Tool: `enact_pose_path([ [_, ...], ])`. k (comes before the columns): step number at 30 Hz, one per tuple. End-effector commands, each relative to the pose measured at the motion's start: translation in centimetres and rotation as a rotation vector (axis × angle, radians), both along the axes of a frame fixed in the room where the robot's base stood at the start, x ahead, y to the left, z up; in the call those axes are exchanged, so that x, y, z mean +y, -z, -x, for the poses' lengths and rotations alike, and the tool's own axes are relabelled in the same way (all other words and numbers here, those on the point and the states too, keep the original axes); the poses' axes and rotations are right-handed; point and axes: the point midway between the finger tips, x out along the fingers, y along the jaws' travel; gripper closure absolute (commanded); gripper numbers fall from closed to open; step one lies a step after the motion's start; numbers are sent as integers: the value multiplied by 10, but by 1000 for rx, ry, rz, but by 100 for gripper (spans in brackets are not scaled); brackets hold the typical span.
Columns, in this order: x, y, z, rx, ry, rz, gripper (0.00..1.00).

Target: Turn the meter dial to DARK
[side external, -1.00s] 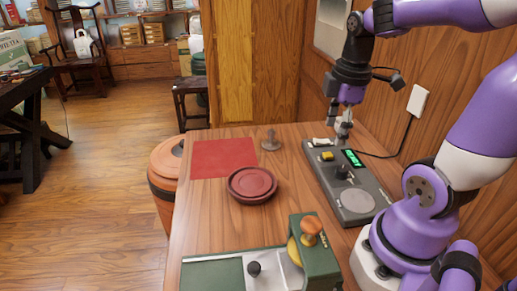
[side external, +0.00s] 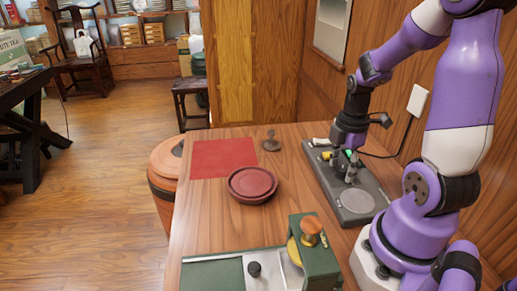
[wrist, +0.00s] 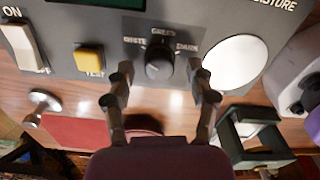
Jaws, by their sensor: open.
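The meter (side external: 370,188) is a dark grey box along the right side of the table. Its black round dial (wrist: 159,66) shows in the wrist view, with WHITE printed to its left, GREEN above it and DARK to its right. I cannot tell clearly which word the dial points to. My gripper (wrist: 160,82) is open, with one finger on each side of the dial and apparent gaps to it. In the side view my gripper (side external: 350,174) is low over the middle of the meter and hides the dial and most of the display.
The meter also has an ON/OFF switch (wrist: 22,46), a yellow TEST button (wrist: 89,59) and a pale round pad (wrist: 235,62). A red-brown dish (side external: 252,184), red mat (side external: 225,158), small metal tool (side external: 271,142) and green press (side external: 316,258) stand to the left.

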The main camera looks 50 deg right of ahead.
Motion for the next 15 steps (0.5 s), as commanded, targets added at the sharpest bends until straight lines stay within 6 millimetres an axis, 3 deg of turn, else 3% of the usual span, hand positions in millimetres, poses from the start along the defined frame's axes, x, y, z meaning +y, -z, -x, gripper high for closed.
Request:
enact_pose_path([
  [7,0,1,0,-1,0,1,36],
  [11,0,1,0,-1,0,1,100],
  [15,0,1,0,-1,0,1,100],
])
